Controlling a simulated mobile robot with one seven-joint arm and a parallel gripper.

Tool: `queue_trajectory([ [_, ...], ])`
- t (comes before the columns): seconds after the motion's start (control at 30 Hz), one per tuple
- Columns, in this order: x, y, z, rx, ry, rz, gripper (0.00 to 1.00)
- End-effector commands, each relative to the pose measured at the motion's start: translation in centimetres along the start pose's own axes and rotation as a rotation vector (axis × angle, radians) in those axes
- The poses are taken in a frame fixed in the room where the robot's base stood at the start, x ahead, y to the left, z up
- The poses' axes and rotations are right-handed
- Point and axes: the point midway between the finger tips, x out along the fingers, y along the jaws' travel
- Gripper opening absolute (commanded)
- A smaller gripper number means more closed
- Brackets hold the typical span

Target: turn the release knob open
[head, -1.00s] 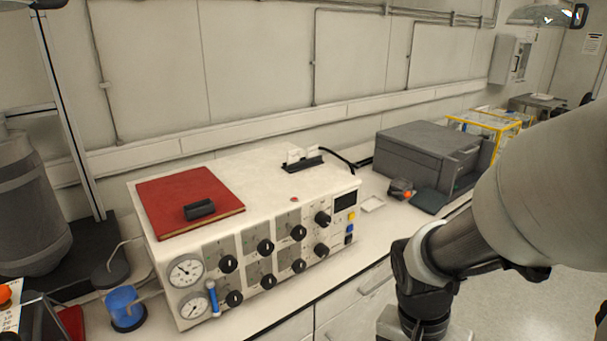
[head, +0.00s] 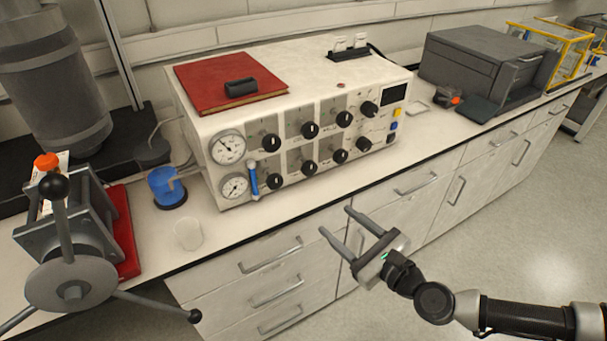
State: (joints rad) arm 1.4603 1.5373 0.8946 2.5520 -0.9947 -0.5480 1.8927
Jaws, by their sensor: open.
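A white control box (head: 232,125) stands on the bench in the head view. Its front carries two round gauges at the left, several black knobs and a small dark screen at the upper right. A blue upright handle (head: 253,178) sits beside the lower gauge. I cannot tell which of these is the release knob, as the labels are too small to read. My gripper (head: 336,221) is open and empty, in front of the bench drawers and below the box. Its two fingers point up and left, apart from every knob.
A red book (head: 205,82) with a black object lies on the box. A blue cup (head: 165,184) and a clear beaker (head: 188,233) stand to its left. A grey device with a spoked handwheel (head: 70,285) is at the lower left. A dark grey machine (head: 470,65) stands right.

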Motion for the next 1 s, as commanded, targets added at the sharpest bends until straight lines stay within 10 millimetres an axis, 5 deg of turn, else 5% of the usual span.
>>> queue_trajectory([
  [0.13,-0.1,-2.7,1.8,0.072,-0.093,-0.114,0.53],
  [0.37,1.6,-3.1,1.6,0.075,-0.105,-0.121,0.53],
  [1.0,14.2,-4.7,3.5,0.076,-0.103,-0.12,0.53],
])
